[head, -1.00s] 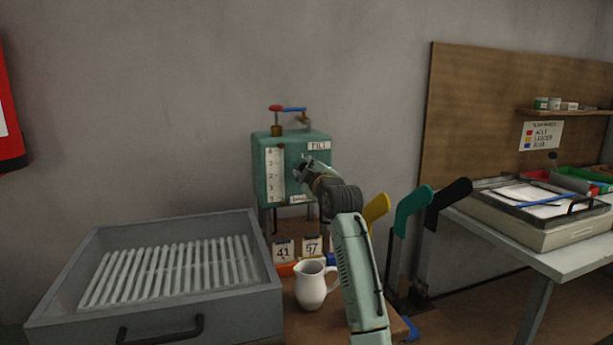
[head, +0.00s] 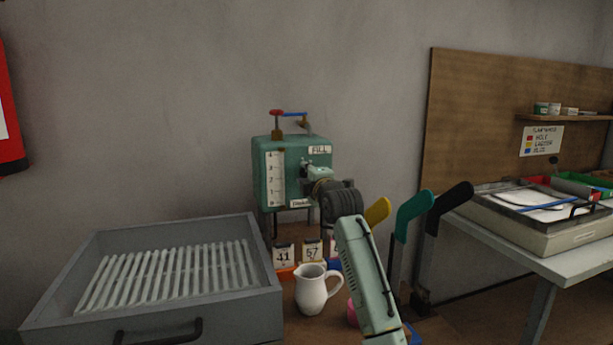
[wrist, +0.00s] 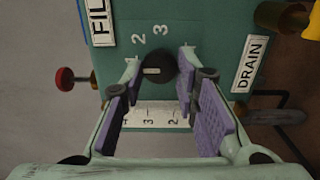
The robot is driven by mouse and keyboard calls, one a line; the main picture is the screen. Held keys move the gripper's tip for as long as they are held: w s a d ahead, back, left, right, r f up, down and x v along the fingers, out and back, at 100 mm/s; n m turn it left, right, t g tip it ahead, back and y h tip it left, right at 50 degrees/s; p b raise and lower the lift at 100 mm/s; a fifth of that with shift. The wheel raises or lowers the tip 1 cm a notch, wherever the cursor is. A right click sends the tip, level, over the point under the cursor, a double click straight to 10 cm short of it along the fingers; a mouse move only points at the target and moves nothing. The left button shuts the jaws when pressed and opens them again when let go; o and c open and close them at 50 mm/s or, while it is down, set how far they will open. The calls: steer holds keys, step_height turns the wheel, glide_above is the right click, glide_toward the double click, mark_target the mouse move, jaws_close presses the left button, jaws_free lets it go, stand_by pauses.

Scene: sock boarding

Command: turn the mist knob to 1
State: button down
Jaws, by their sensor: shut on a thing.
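The mist knob (wrist: 160,68) is a dark round knob with a white mark, on the face of the green box (head: 268,160). In the wrist view the numbers 2 and 3 show beside it, and the white mark lies on the knob's left part. In the head view my gripper (head: 312,171) is against the right part of the box's face and hides the knob.
A gauge strip (head: 275,178), a FILL label (head: 320,150) and a DRAIN label (wrist: 250,62) are on the box. A red and blue valve handle (head: 288,112) tops it. A white jug (head: 311,292) and number cards (head: 283,255) stand below. A grey tray (head: 65,285) lies left.

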steer(key=shift+f, duration=0.1)
steer(key=c, duration=1.3)
jaws_free()
steer(key=shift+s, duration=0.1)
steer(key=v, duration=1.1)
steer(key=shift+s, duration=0.35)
steer(key=shift+d, duration=0.15)
